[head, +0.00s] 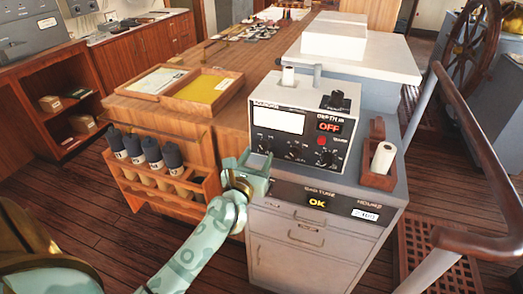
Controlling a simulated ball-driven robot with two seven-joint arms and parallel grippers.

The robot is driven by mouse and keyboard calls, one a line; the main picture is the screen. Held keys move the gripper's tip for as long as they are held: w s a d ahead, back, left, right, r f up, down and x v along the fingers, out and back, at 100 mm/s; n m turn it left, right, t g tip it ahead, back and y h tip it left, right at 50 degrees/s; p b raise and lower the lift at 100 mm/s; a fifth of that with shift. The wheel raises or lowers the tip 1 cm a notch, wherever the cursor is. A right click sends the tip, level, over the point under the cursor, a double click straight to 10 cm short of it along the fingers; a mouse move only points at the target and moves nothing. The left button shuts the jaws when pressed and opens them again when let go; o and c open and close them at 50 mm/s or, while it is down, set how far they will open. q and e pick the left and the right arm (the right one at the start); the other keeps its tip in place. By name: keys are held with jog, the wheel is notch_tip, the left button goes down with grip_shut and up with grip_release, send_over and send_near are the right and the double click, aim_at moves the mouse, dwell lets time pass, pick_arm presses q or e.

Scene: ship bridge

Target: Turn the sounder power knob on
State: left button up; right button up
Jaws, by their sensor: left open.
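The sounder (304,112) is a pale box on a grey cabinet in the head view. It has a white paper window, several dark knobs (293,151) along its lower front and a red button. Its small display (330,126) reads OFF in red. The knob labels are too small to read, so I cannot tell which is the power knob. My left gripper (258,161) is open and seems empty, at the sounder's lower left corner. It appears apart from the knobs, and its fingertips are hard to make out. My right gripper is out of view.
A lower panel (317,202) shows OK in yellow. A wooden rack (165,180) with several dark-capped cylinders stands left of my forearm. A paper roll (383,158) in a wooden holder stands right of the sounder. A handrail (480,150) runs along the right.

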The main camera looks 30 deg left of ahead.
aim_at(262, 149)
pick_arm(q)
jog(key=shift+x, duration=1.95)
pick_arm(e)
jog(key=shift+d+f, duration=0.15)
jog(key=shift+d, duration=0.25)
pick_arm(q)
jog(key=c, duration=1)
